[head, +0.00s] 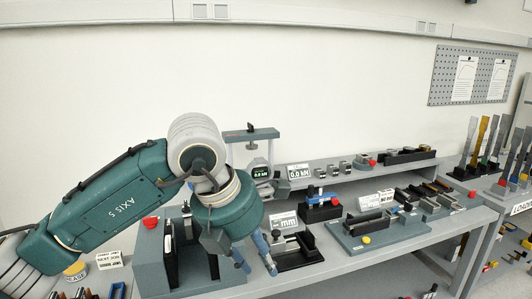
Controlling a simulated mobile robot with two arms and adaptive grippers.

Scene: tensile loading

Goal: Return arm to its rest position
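My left arm comes in from the left and bends down over the bench. Its gripper (257,268) points down at the front of the grey bench, right of a grey-green block fixture (207,277). Its two blue-grey fingers stand apart, and nothing shows between them. The wrist hides part of the small testing frame (252,134) behind it. My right arm and gripper are not in view.
Close to the gripper's right is a black holder with an "mm" display (284,222). Further right are a blue-topped tool on a black block (320,205) and a grey tray of parts (378,235). A raised shelf runs behind. A rack of coloured strips (487,140) stands far right.

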